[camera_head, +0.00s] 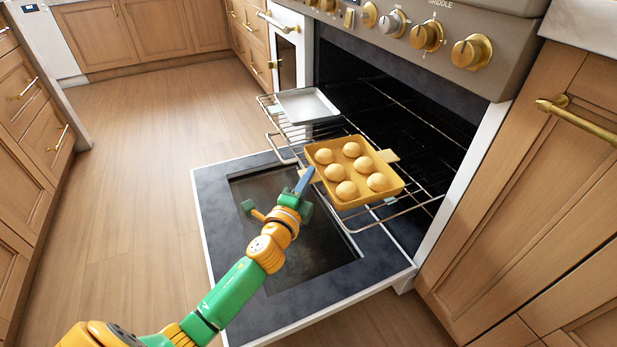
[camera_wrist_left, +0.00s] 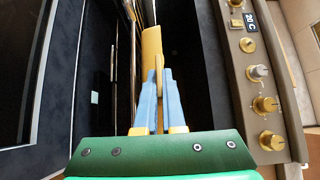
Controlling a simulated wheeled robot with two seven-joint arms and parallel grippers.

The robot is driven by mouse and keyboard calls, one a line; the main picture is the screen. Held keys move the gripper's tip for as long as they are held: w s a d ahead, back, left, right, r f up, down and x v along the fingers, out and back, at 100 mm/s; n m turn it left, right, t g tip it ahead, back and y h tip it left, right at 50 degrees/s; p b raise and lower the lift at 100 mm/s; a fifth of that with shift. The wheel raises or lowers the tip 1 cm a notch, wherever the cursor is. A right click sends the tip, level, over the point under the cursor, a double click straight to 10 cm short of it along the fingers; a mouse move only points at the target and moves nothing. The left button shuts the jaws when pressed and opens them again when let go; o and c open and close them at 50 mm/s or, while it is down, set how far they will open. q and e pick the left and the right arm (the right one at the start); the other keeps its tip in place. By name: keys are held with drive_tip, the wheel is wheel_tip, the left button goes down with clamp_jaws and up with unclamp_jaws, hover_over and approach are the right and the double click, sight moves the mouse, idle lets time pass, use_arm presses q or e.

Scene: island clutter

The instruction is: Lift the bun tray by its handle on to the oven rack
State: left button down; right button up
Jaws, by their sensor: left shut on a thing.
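The bun tray (camera_head: 388,195) is yellow-orange and holds several round buns (camera_head: 351,150). It is level at the near part of the pulled-out wire oven rack (camera_head: 348,231); I cannot tell whether it rests on the wires or is just above them. A tan handle (camera_head: 390,156) sticks out on its far side. My left gripper (camera_head: 307,179) is at the tray's left side, its blue fingers shut on the handle there, which they mostly hide. In the left wrist view the fingers (camera_wrist_left: 159,80) are close together, with the tray (camera_wrist_left: 152,45) edge-on beyond them. My right gripper is not in view.
A pale metal tray (camera_head: 307,104) sits on the rack's far left part. The oven door (camera_head: 230,265) is folded down below. The knob panel (camera_head: 400,30) overhangs the oven opening. Cabinets (camera_head: 530,200) stand to the right. The wooden floor (camera_head: 150,150) on the left is clear.

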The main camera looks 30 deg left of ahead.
use_arm(q)
drive_tip(key=shift+f, duration=0.3)
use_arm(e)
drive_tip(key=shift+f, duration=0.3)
use_arm(q)
drive_tip(key=c, duration=0.9)
unclamp_jaws()
drive_tip(key=shift+c, duration=0.2)
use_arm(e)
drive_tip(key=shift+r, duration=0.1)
use_arm(q)
drive_tip(key=s, duration=0.7)
drive_tip(key=shift+d, duration=0.45)
drive_tip(key=shift+s, duration=0.1)
